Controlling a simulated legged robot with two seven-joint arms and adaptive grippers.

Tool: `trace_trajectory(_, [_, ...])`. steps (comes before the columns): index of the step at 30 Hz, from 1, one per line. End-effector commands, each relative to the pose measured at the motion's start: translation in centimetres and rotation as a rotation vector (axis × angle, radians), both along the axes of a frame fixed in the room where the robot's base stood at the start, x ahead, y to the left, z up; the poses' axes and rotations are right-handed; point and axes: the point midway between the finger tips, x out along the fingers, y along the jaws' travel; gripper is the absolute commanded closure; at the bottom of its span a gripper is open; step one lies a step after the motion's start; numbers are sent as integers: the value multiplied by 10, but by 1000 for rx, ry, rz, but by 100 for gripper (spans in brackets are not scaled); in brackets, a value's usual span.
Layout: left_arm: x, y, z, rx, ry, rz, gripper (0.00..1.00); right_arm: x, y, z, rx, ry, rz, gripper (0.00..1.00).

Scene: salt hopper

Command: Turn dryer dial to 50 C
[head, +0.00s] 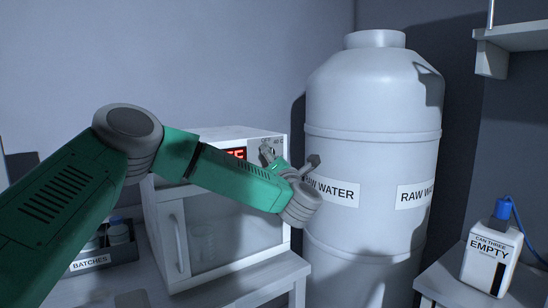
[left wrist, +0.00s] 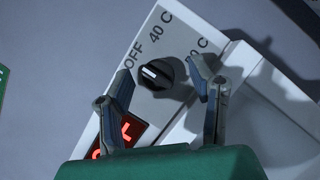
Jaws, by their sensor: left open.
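The white dryer (head: 165,225) stands on a table, partly behind my left arm, its red display (head: 236,153) lit. In the left wrist view the black dial (left wrist: 168,80) sits on the tilted white panel, with OFF, 40 C and a partly hidden "0 C" label around it. Its white mark points to the upper left, toward OFF. My left gripper (left wrist: 160,78) is open, one finger on each side of the dial; I cannot tell whether either touches it. In the head view the left gripper (head: 289,158) is at the panel's right end. The right gripper is not in view.
A large raw water tank (head: 375,110) stands close to the right of the dryer. A batches tray (head: 95,258) with jars is at the lower left. A can labelled empty (head: 492,260) stands on a table at the right. A shelf (head: 515,38) is above.

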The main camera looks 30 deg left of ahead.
Motion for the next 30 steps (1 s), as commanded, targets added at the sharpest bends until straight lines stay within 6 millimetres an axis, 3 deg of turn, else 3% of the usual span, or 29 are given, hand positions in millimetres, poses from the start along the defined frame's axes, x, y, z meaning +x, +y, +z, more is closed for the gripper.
trace_trajectory(2, [0, 1, -1, -1, 0, 1, 54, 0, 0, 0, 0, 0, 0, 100])
trace_trajectory(6, [0, 0, -1, 0, 1, 1, 100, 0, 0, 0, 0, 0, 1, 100])
trace_trajectory(20, [0, 0, -1, 25, 68, 0, 100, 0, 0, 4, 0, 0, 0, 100])
trace_trajectory(30, [-1, -1, 2, 125, 309, -3, 100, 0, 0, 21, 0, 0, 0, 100])
